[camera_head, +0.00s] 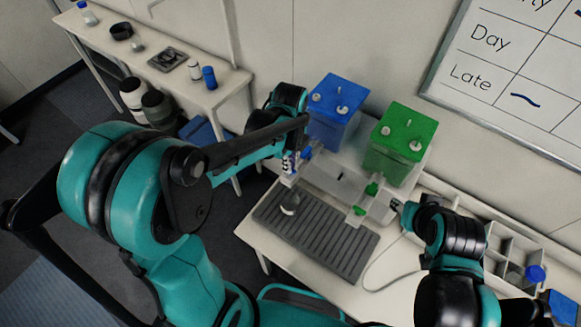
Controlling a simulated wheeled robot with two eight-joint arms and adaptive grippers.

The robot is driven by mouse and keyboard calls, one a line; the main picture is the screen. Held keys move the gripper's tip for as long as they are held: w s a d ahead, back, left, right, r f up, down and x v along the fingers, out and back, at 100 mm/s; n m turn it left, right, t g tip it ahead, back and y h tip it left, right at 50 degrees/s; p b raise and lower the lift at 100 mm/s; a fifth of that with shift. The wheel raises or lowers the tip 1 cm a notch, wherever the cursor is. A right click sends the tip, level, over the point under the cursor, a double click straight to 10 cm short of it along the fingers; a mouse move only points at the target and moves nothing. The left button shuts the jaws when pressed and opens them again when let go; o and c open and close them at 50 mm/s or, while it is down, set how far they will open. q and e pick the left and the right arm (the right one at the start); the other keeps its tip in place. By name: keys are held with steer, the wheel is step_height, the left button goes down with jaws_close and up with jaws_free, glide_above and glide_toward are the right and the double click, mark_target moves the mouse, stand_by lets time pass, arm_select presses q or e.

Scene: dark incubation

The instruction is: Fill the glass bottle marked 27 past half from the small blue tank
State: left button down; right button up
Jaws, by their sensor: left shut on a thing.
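The blue tank (334,118) stands at the back of the bench, left of a green tank. Its blue tap (307,153) points forward over a dark ribbed drip tray (338,242). A small clear bottle (289,203) is at the tray's left end, below the tap's spout; its marking and fill level are too small to read. My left gripper (292,162) is at the tap, above the bottle, and looks shut on the tap; the arm partly hides the contact. My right gripper (398,206) is right of the green tap, its fingers too small to judge.
The green tank (400,143) has its own green tap (371,188). A divided rack (510,252) with a blue-capped bottle (533,274) is at the right. A side table (205,92) at the back left holds bottles and a dark tray. A cable lies on the bench front.

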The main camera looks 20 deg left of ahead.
arm_select(q)
steer(key=n, duration=0.4)
steer(key=shift+b, duration=0.35)
steer(key=n, duration=0.3)
steer(key=n+b, duration=0.1)
steer(key=n, duration=0.5)
steer(key=shift+n, duration=0.3)
stand_by(6.0)
